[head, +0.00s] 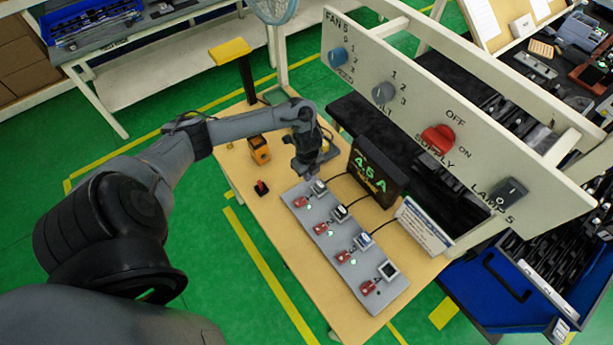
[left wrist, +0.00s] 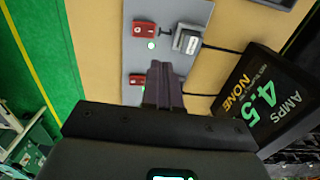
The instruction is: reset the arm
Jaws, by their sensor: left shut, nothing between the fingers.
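My left arm (head: 180,150) reaches in from the left over the wooden table. Its gripper (head: 308,174) is above the far end of a grey panel (head: 320,240) and holds nothing. In the left wrist view the shut fingers (left wrist: 163,85) are over the panel, close to a red switch (left wrist: 137,80). The panel carries several red switches with green lights and several plugs with black cords. My right gripper is not in view.
A black display (head: 376,172) reading about 4.5 A stands beside the panel. A white control board (head: 440,120) with knobs rises behind it. An orange device (head: 260,150) and a small red-and-black item (head: 261,187) are on the table's left part. A sign (head: 424,228) stands at right.

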